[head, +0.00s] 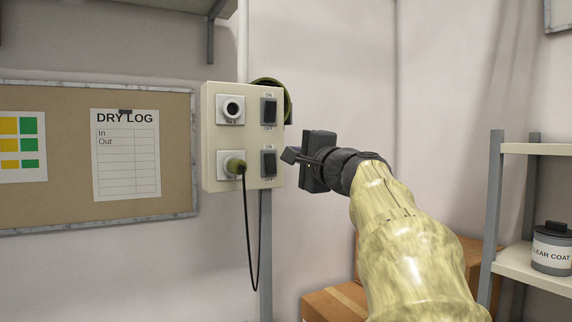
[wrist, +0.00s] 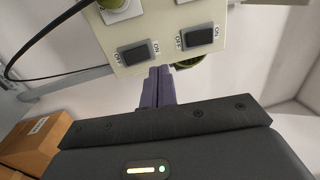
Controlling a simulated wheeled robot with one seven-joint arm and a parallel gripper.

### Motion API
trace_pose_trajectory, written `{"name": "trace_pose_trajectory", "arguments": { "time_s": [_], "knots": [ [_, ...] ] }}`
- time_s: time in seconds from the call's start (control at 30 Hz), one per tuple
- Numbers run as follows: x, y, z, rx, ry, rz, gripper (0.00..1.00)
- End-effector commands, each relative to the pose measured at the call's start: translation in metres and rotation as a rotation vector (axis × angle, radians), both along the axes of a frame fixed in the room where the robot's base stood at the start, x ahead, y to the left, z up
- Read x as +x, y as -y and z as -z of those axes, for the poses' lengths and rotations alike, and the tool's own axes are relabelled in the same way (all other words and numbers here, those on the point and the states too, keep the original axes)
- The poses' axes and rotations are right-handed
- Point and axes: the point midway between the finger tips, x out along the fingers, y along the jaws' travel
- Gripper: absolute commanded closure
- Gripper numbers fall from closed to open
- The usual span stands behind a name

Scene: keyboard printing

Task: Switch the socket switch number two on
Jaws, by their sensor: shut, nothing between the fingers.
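The cream socket panel (head: 210,150) carries an upper and a lower black rocker switch, each marked ON above and OFF below. The lower switch (head: 269,163) sits beside the lower socket, which holds a green plug (head: 235,165); the upper switch (head: 269,111) sits beside an empty socket (head: 231,109). The socket number labels are too small to read surely. In the wrist view the lower switch (wrist: 140,52) is left and the upper switch (wrist: 199,36) right. I cannot tell which way either rocker is tipped. My gripper (head: 288,156) is shut and empty, just right of the panel near the lower switch's height.
A black cable (head: 248,250) hangs in a loop from the plug. A green round object (head: 285,90) sits behind the panel's upper right. Cardboard boxes (head: 335,303) stand below my arm. A shelf (head: 545,265) with a clear coat can (head: 552,250) is at the right.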

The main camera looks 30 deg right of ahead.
Motion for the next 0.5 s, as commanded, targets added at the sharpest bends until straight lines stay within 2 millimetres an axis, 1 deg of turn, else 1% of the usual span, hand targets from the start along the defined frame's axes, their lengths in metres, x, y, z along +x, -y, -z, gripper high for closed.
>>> {"name": "trace_pose_trajectory", "arguments": {
  "time_s": [0.03,0.1,0.2,0.3,0.5],
  "knots": [
    [-0.011,0.0,0.0,-0.002,0.003,0.002,1.0],
    [-0.024,0.001,-0.003,-0.002,0.003,0.003,1.0],
    [-0.036,0.002,-0.006,-0.001,0.002,0.004,1.0],
    [-0.042,0.003,-0.007,-0.002,0.001,0.003,1.0],
    [-0.043,0.003,-0.008,0.001,0.0,0.004,1.0]
  ]
}}
